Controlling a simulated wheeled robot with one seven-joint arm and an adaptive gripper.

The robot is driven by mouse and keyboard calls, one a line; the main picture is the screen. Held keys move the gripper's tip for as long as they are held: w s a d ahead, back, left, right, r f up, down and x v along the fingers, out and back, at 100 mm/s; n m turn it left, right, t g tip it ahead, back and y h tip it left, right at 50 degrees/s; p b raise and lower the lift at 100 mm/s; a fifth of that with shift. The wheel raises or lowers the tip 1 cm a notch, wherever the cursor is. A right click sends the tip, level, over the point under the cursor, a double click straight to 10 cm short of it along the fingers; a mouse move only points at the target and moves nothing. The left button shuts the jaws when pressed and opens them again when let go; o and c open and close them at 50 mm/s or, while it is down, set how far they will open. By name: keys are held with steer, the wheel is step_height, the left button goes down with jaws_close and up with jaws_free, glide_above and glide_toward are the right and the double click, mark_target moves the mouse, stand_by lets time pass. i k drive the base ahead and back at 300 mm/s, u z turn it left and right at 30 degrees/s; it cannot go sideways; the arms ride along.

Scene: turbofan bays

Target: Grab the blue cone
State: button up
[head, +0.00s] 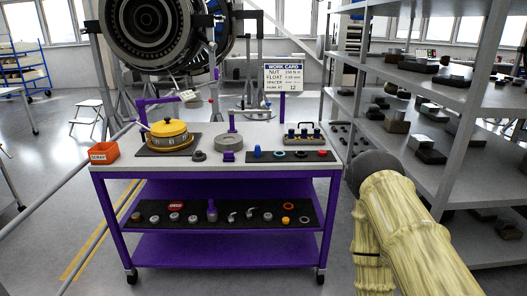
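A small blue cone (257,151) stands upright on a dark mat on the purple cart's (150,173) top, right of centre. It looks tiny, and its details are hard to make out. My arm shows at the right edge of the head view, in a pale yellow sleeve with a dark grey joint, to the right of the cart. My gripper is not visible in this frame, and nothing touches the cone.
Near the cone are a grey round dish (229,143), small parts and a rack (303,138). A yellow pot (169,134) stands left, beside an orange bin (103,152). Grey shelving (440,79) stands close on the right. Open floor lies left of the cart.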

mark_target(258, 149)
steer(key=u, duration=0.55)
steer(key=k, duration=1.25)
steer(key=i, duration=0.35)
steer(key=z, duration=0.7)
steer(key=i, duration=1.35)
steer(key=u, duration=0.8)
